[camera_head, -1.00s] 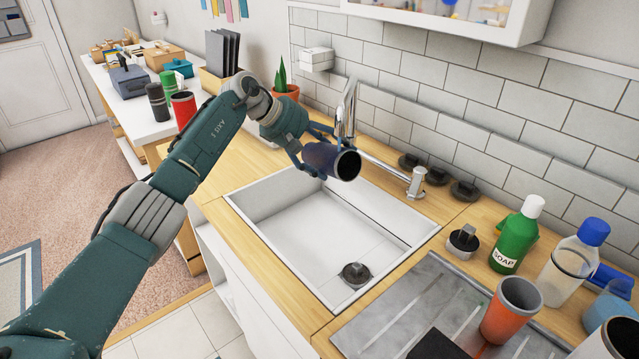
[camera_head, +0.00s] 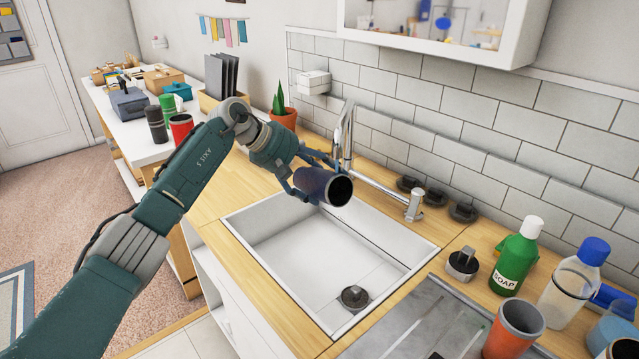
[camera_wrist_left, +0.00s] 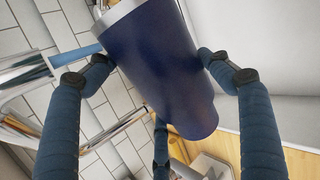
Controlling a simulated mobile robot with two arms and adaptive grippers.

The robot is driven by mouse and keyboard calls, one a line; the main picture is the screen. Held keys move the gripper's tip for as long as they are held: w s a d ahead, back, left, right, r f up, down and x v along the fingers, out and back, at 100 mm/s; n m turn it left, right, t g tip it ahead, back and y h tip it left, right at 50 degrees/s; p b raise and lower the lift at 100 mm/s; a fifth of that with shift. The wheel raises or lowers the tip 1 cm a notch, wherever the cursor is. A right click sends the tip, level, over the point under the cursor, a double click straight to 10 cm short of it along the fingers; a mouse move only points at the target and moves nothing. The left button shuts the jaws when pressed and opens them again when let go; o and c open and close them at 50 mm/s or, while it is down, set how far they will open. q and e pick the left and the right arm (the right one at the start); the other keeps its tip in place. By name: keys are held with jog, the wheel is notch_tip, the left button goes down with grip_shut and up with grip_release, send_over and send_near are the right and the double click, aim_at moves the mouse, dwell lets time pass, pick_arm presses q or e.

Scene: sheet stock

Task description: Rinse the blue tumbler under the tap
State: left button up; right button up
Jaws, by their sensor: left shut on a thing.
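The blue tumbler (camera_head: 322,186) is held by my left gripper (camera_head: 308,178) above the back left part of the white sink (camera_head: 285,300). It lies tilted on its side, its dark open mouth facing right and toward the camera. In the left wrist view the tumbler (camera_wrist_left: 165,65) fills the middle, with blue fingers on both sides. The chrome tap (camera_head: 346,135) rises just behind the tumbler, and its lower arm runs right along the back of the sink. No water is visible. My right gripper is not in view.
A green soap bottle (camera_head: 515,257), an orange tumbler (camera_head: 514,330) and a clear blue-capped bottle (camera_head: 573,280) stand right of the sink by the metal drainer (camera_head: 425,315). A potted plant (camera_head: 281,112) stands behind my left wrist. The sink basin is empty apart from the dark drain piece (camera_head: 354,297).

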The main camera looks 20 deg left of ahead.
pick_arm(q)
jog(key=shift+s+a+b, duration=0.3)
jog(key=shift+s+a, duration=0.25)
jog(key=shift+s, duration=0.25)
jog(key=shift+s+a+b, duration=0.25)
jog(key=shift+s+a, duration=0.25)
jog(key=shift+s, duration=0.25)
jog(key=shift+s+a+b, duration=0.4)
jog(key=shift+s+a, duration=0.3)
jog(key=shift+s, duration=0.1)
jog(key=shift+s+a, duration=0.1)
jog(key=shift+s, duration=0.15)
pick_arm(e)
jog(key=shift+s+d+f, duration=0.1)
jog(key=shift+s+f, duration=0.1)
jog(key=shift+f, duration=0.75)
pick_arm(q)
jog(key=p, duration=0.1)
send_near(308, 183)
jog(key=shift+s+d+f, duration=0.6)
jog(key=shift+s+d, duration=0.25)
jog(key=shift+s, duration=0.35)
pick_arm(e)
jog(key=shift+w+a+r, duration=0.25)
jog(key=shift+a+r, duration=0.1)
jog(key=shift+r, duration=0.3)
